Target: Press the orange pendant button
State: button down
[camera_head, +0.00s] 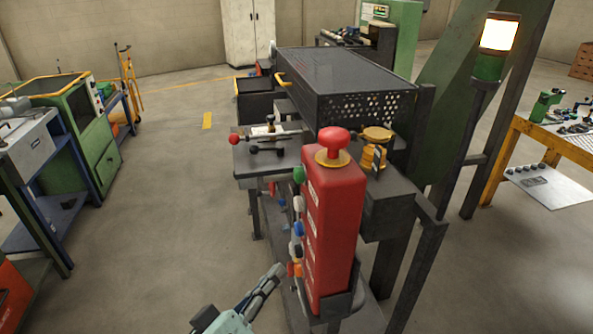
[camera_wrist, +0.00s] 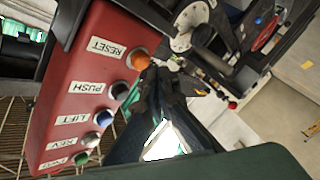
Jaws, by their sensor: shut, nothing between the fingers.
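The red pendant box (camera_head: 333,235) hangs upright in the head view, with a column of coloured buttons on its left side. The orange button (camera_head: 295,270) is lowest there. In the wrist view it shows beside the RESET label (camera_wrist: 137,60), next to the black PUSH button (camera_wrist: 120,91). My gripper (camera_head: 276,268) is shut and empty, just left of the orange button. In the wrist view its dark fingertips (camera_wrist: 150,76) lie close beside and slightly below the orange button. Whether they touch it I cannot tell.
A red mushroom knob (camera_head: 333,140) tops the pendant box. Blue LIFT (camera_wrist: 104,118), white REV (camera_wrist: 91,140) and green FWD buttons (camera_wrist: 81,159) continue along its face. A dark furnace machine (camera_head: 345,80) stands behind.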

jog(key=shift+d, duration=0.1)
jog(key=shift+w+d, duration=0.1)
jog(key=shift+d, duration=0.2)
jog(key=shift+w+d, duration=0.15)
jog(key=shift+d, duration=0.35)
dwell(1.0)
jog(key=shift+a, duration=0.1)
jog(key=shift+s+a+b, duration=0.25)
jog(key=shift+a+b, duration=0.05)
jog(key=shift+a, duration=0.5)
jog(key=a, duration=0.2)
jog(key=s+a, duration=0.1)
jog(key=a, duration=0.2)
dwell(0.7)
